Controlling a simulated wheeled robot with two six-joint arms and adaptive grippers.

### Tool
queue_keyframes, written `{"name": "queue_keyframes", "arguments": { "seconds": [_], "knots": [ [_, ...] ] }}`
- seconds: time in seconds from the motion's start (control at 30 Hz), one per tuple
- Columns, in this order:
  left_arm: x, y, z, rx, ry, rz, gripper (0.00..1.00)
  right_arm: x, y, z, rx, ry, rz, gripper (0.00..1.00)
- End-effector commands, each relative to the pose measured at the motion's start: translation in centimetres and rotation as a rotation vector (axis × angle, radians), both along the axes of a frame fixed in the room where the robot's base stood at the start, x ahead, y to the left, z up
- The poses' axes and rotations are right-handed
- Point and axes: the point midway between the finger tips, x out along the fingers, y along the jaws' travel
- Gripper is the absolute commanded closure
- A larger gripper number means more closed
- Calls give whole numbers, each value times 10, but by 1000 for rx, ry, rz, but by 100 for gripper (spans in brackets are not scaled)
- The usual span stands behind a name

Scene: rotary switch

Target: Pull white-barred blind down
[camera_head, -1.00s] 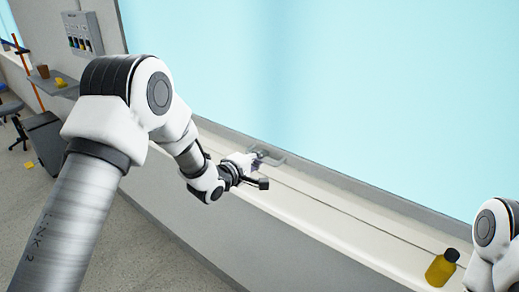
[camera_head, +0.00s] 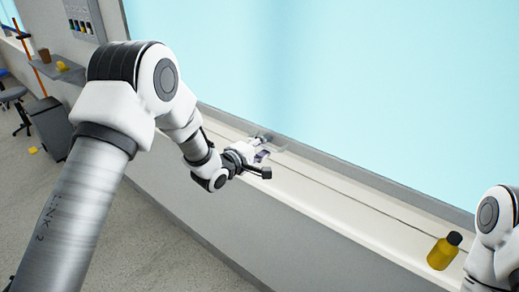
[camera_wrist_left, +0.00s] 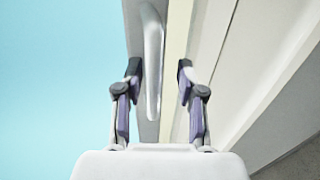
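The blind is a large pale blue sheet (camera_head: 370,90) with a light bar (camera_head: 400,196) along its lower edge. A grey handle (camera_head: 278,146) sits on the bar; it also shows lengthwise in the left wrist view (camera_wrist_left: 153,60). My left gripper (camera_head: 262,150) is at the handle. In the left wrist view my left gripper (camera_wrist_left: 160,68) is open, with the handle between its fingertips in the picture and a gap on each side. Contact is not visible. Part of my right arm shows at the lower right of the head view; its gripper is out of view.
A yellow bottle with a black cap (camera_head: 443,252) stands on the pale ledge (camera_head: 320,210) below the blind, near my right arm. A shelf (camera_head: 62,70) with small items, a wall panel (camera_head: 84,18) and a dark cabinet (camera_head: 50,128) are at the left. The floor there is mostly clear.

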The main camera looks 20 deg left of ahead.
Motion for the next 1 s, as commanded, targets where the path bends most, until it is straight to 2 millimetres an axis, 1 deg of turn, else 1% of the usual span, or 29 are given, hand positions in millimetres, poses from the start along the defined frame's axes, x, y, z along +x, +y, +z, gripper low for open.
{"name": "queue_keyframes", "arguments": {
  "seconds": [0.07, 0.17, 0.4, 0.53, 0.67, 1.0],
  "knots": [
    [-6, 3, 2, -2, 2, 3, 61, 0, 0, 0, 0, 0, 0, 61],
    [-23, 9, 6, -3, 2, 3, 61, 0, 0, 0, 0, 0, 0, 61],
    [-80, 29, 17, -4, 4, 1, 61, 0, 0, 0, 0, 0, 0, 61],
    [-101, 36, 21, -1, 5, 1, 61, 0, 0, 0, 0, 0, 0, 61],
    [-108, 37, 22, 1, 3, -2, 61, 0, 0, 0, 0, 0, 0, 61],
    [-108, 37, 22, 2, 4, -2, 61, 0, 0, 0, 0, 0, 0, 61]
  ]
}}
